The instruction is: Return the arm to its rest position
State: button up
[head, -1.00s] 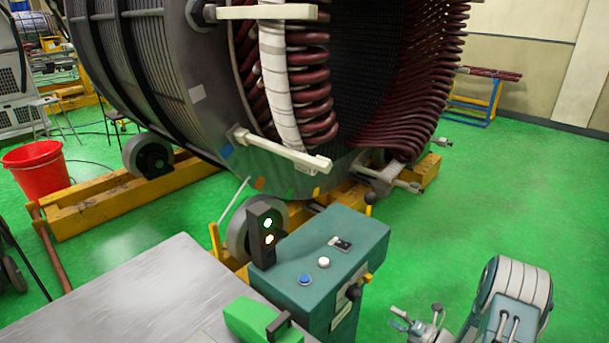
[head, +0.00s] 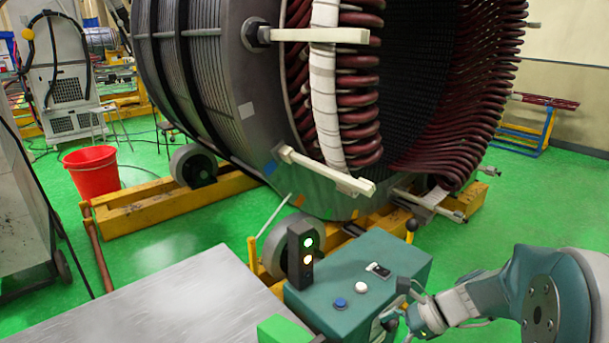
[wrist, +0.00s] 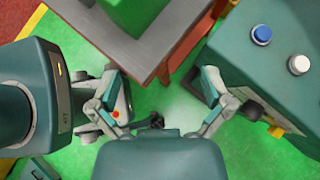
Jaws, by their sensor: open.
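My arm reaches in from the lower right of the head view. My gripper (head: 402,312) is at the right side of the teal control box (head: 345,274), partly cut off by the bottom edge. In the wrist view my gripper (wrist: 162,108) has its two fingers spread wide, with nothing between them but green floor and a dark part. The control box (wrist: 268,75) is to the right of the right finger. Its black knob (wrist: 250,110) is close to that finger; I cannot tell if they touch.
A metal-topped table (head: 180,305) is at the lower left, left of the control box. The large stator (head: 235,110) on yellow rails (head: 180,205) stands behind. A red bucket (head: 91,173) is at left. Green floor (head: 535,205) is open at right.

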jog(key=s+r+n+t+h, duration=0.4)
jog(key=s+r+n+h, duration=0.6)
jog(key=s+n, duration=0.5)
jog(key=r+n, duration=0.1)
jog(key=n, duration=0.3)
jog(key=shift+s+a+r+n+t, duration=0.25)
jog(key=shift+a+n+t, duration=0.05)
jog(key=shift+n, duration=0.1)
dwell(1.1)
